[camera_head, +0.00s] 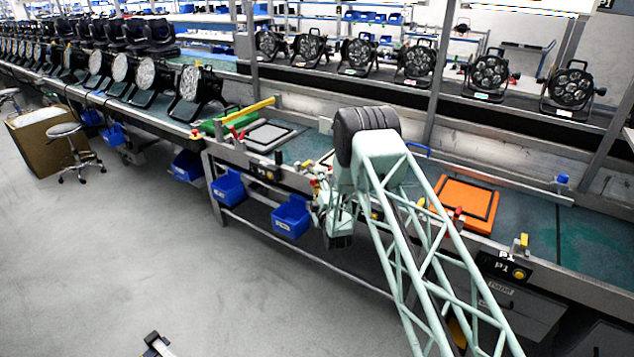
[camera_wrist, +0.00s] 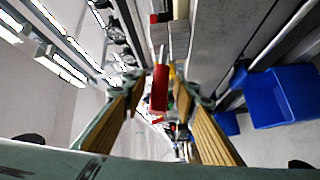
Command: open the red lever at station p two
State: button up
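A red lever (camera_wrist: 160,88) shows in the middle of the wrist view, between the two tan-padded fingers of my gripper (camera_wrist: 157,92). The fingers are apart, with a visible gap on both sides of the lever. I cannot tell how far ahead of the fingertips the lever is. In the head view my gripper (camera_head: 328,208) is at the bench's front edge, between the orange plate and the grey plate. My arm hides most of this station and its label. Small red and yellow parts (camera_head: 317,184) show beside the gripper.
The orange plate (camera_head: 465,204) lies at the station marked P1 (camera_head: 500,266), to the right. The grey plate (camera_head: 268,136) lies to the left. Blue bins (camera_head: 291,216) hang below the bench edge; a blue bin (camera_wrist: 283,97) shows right in the wrist view. Floor in front is clear.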

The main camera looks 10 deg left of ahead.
jog(key=shift+c, duration=0.2)
grip_shut()
